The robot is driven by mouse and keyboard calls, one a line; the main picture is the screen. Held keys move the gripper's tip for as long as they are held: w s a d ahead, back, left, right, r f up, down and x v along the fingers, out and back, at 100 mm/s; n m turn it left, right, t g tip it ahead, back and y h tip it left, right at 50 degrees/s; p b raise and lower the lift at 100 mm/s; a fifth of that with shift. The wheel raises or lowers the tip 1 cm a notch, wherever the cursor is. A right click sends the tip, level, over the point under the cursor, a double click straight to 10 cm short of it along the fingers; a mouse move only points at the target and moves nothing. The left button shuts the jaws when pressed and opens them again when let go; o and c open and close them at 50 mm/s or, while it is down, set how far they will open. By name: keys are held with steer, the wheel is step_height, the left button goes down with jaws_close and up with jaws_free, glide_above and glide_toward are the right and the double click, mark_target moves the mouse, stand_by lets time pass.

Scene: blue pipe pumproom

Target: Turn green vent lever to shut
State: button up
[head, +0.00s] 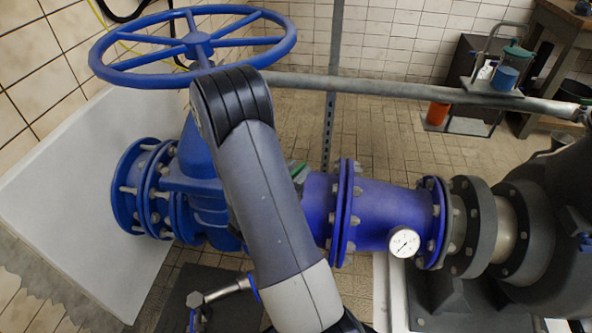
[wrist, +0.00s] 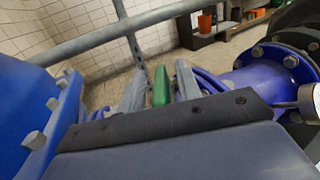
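The green vent lever (wrist: 161,86) stands upright in the wrist view, between the two grey fingers of my gripper (wrist: 160,92). The fingers are apart, one on each side of the lever, with a narrow gap seen on both sides. I cannot tell how deep the lever sits between them. In the head view only a small green piece of the lever (head: 298,170) shows beside my arm, above the blue pipe (head: 385,208). My gripper is hidden behind my arm there.
A large blue handwheel (head: 197,45) stands at the upper left. A grey rail (head: 380,86) crosses behind the pipe. A round gauge (head: 404,242) sits on the pipe's near side. Bolted flanges (head: 346,212) flank the lever area. A metal pipe handle (head: 225,290) is at lower left.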

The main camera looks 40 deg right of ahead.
steer(key=shift+c, duration=0.3)
jaws_close()
steer(key=m+g, duration=0.1)
steer(key=g, duration=0.2)
steer(key=shift+w+m+h, duration=0.15)
steer(key=shift+m+h, duration=0.25)
steer(key=shift+m+g, duration=1.2)
steer(key=shift+g, duration=0.9)
steer(key=shift+o, duration=0.3)
jaws_free()
